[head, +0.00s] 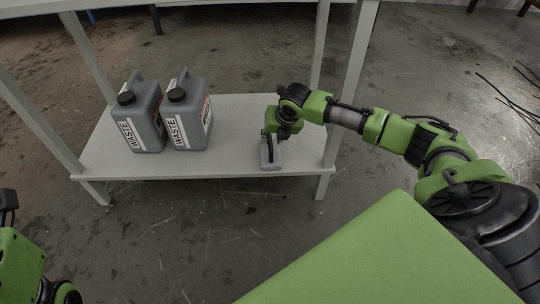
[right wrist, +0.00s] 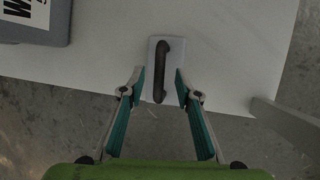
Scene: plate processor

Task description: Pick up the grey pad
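The grey pad (head: 270,160) lies on the lower shelf, near its right front edge. It is a light grey block with a dark upright handle on top. In the right wrist view the pad (right wrist: 156,54) shows its handle (right wrist: 160,70) lengthwise between the fingers. My right gripper (right wrist: 159,74) is open, with one finger on each side of the handle and a gap to it on both sides. In the head view my right gripper (head: 269,134) is right above the pad and hides part of it. Only a piece of my left arm shows at the lower left.
Two grey waste canisters (head: 139,118) (head: 188,116) stand on the left part of the white shelf (head: 235,112). A shelf leg (head: 348,95) stands just right of the pad. The shelf between canisters and pad is clear. The upper shelf (head: 200,4) is overhead.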

